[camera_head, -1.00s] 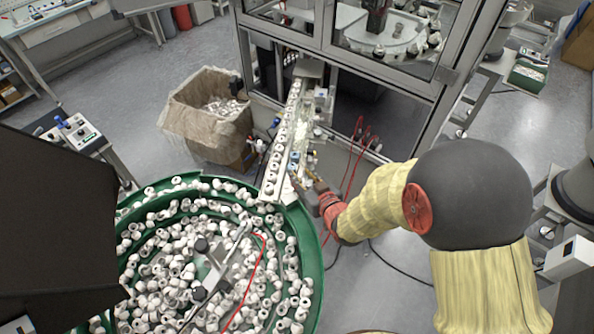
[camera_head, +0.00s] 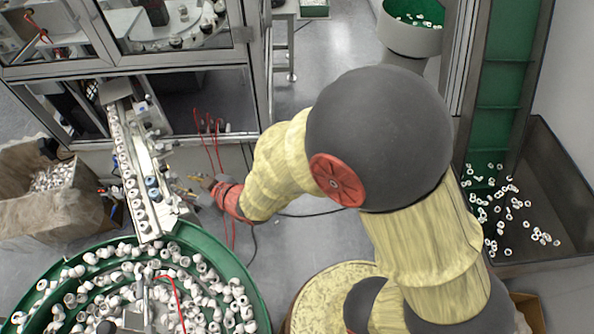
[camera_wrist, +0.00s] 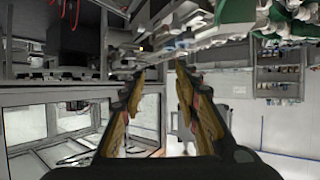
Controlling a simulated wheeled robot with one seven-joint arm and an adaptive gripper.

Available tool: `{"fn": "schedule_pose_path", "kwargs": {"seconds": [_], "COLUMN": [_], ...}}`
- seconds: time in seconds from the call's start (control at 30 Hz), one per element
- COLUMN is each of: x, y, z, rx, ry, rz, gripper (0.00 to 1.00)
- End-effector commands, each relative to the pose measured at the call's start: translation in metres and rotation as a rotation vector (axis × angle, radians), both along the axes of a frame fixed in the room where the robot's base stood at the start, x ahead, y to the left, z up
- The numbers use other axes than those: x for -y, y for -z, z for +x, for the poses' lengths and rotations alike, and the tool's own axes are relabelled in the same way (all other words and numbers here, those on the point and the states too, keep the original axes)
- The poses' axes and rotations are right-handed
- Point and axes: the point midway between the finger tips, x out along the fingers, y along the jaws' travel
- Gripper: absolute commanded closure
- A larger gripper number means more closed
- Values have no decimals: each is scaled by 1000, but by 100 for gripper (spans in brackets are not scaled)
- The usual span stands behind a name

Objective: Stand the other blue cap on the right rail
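Two blue spots that look like the blue caps (camera_head: 152,188) sit close together on the right rail (camera_head: 143,155), toward its near end, in the head view. They are too small to tell how each one stands. My gripper (camera_head: 190,185) is just to the right of them, apart from the rail. In the wrist view my gripper (camera_wrist: 158,70) has its two yellowish fingers spread, with nothing visible between the tips. No blue cap can be made out clearly in the wrist view.
The left rail (camera_head: 128,178) carries a row of white caps. The green bowl feeder (camera_head: 255,300) full of white caps lies below the rails. A lined box (camera_head: 30,215) stands at left. The machine frame (camera_head: 190,65) stands behind, with red cables (camera_head: 215,140) right of the rails.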

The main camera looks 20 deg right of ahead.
Motion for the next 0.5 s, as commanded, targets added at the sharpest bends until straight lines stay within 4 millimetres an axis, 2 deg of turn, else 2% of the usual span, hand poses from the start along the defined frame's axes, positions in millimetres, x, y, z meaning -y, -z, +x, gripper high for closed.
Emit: {"fn": "schedule_pose_path", "kwargs": {"seconds": [0.03, 0.1, 0.27, 0.37, 0.5], "x": [16, 41, 100, 135, 180], "y": [-17, -34, -72, -95, -123], "z": [8, 13, 9, -5, -37], "rx": [-6, -35, -116, -174, -266], "ry": [40, 97, 227, 304, 403], "rz": [-18, -54, -119, -147, -172], "gripper": [68, 68, 68, 68, 68]}}
